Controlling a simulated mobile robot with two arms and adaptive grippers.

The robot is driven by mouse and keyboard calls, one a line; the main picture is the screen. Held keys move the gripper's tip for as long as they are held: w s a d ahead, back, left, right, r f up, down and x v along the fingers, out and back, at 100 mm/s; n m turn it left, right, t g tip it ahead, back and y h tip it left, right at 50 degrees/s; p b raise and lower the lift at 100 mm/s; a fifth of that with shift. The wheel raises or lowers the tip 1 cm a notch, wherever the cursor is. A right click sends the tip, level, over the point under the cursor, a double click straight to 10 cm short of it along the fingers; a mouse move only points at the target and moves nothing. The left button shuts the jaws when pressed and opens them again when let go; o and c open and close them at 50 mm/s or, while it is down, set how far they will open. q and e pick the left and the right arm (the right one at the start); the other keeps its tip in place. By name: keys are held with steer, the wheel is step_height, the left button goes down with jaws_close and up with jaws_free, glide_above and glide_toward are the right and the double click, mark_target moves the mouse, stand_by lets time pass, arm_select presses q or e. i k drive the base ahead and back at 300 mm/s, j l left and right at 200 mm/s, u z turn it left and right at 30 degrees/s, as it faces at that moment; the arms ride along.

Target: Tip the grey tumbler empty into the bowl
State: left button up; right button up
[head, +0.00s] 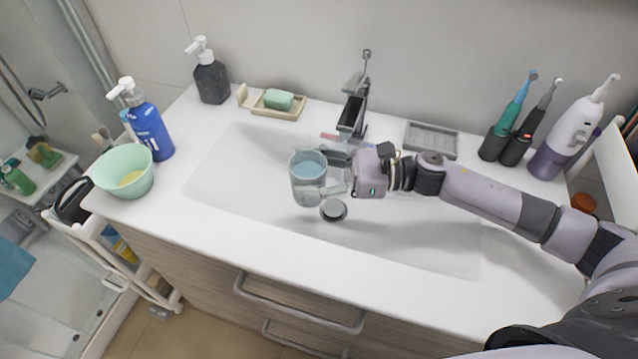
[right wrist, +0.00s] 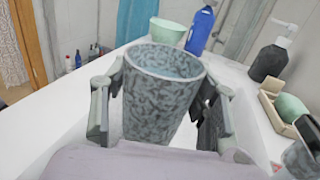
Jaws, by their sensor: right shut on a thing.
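The grey tumbler (head: 307,176) is held over the sink basin, roughly upright, with bluish liquid or a bluish inside showing at its top. My right gripper (head: 328,174) is shut on it from the right. In the right wrist view the speckled tumbler (right wrist: 160,100) sits between the two fingers of the gripper (right wrist: 162,108). The mint-green bowl (head: 139,181) stands at the left end of the counter with something yellow inside, well left of the tumbler. The bowl (right wrist: 167,30) also shows beyond the tumbler in the right wrist view. My left gripper is not seen.
A blue pump bottle (head: 151,131) stands right behind the bowl. A dark soap dispenser (head: 211,82) and a soap dish (head: 290,112) with green soap (head: 278,99) line the back edge. The faucet (head: 353,103) rises behind the tumbler. The counter's front left is clear.

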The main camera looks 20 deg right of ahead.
mark_target(126, 170)
steer(key=k, duration=1)
